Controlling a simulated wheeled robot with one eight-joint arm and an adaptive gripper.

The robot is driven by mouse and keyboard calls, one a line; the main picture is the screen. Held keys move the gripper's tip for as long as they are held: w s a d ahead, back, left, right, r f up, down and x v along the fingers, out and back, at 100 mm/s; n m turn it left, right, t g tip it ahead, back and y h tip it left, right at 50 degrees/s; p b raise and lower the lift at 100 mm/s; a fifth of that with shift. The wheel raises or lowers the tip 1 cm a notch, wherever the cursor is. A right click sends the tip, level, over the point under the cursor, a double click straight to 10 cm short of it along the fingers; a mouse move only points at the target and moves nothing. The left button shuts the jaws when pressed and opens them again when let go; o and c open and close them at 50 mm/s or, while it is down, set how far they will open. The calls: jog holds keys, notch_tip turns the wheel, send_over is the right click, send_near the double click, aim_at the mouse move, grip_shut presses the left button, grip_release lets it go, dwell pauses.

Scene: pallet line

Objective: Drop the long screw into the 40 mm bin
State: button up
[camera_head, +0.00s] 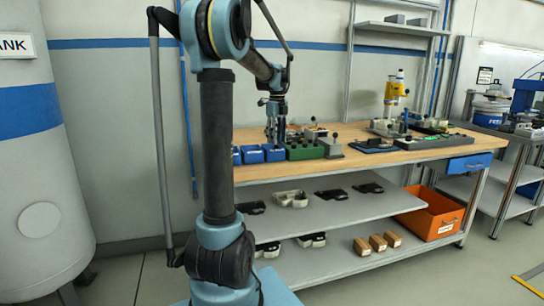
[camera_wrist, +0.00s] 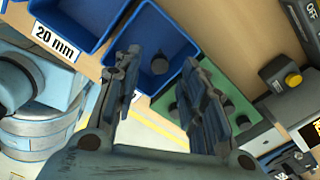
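My gripper (camera_wrist: 162,64) is open in the wrist view, its two fingers apart with nothing visibly held between them. A blue bin (camera_wrist: 178,40) lies beyond the fingertips, with a small dark item (camera_wrist: 158,63) inside it. I cannot make out whether that item is the long screw. This bin's label is mostly hidden by the left finger. To its left is a blue bin labelled 20 mm (camera_wrist: 54,40). In the head view my gripper (camera_head: 275,138) is above the blue bins (camera_head: 252,155) on the workbench. No label reading 40 mm is legible.
A green block (camera_wrist: 238,108) with dark knobs stands right of the bins; it also shows in the head view (camera_head: 304,152). A grey device with a yellow button (camera_wrist: 285,75) is farther right. The wooden workbench (camera_head: 350,158) has other fixtures to the right.

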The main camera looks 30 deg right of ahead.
jog(key=shift+r, duration=0.1)
notch_tip(320, 180, up, 12)
dwell(0.7)
jog(key=shift+w, duration=0.1)
jog(key=s+a+f+n, duration=0.35)
jog(key=a+n, duration=0.25)
jog(key=a, duration=0.3)
jog(key=s+a+f+n+t, duration=0.15)
jog(key=a+f+n, duration=0.3)
jog(key=a, duration=0.45)
jog(key=s+a+f+n, duration=0.3)
jog(key=a+n, duration=0.3)
jog(key=a, duration=0.3)
jog(key=s+a+f+n, duration=0.7)
jog(key=f+n, duration=0.1)
jog(key=f, duration=0.2)
jog(key=s+a+f+n, duration=0.7)
jog(key=s+f+n, duration=0.1)
jog(key=f, duration=0.3)
jog(key=shift+s+n+t, duration=0.3)
jog(key=shift+n+t, duration=0.05)
jog(key=shift+n, duration=0.1)
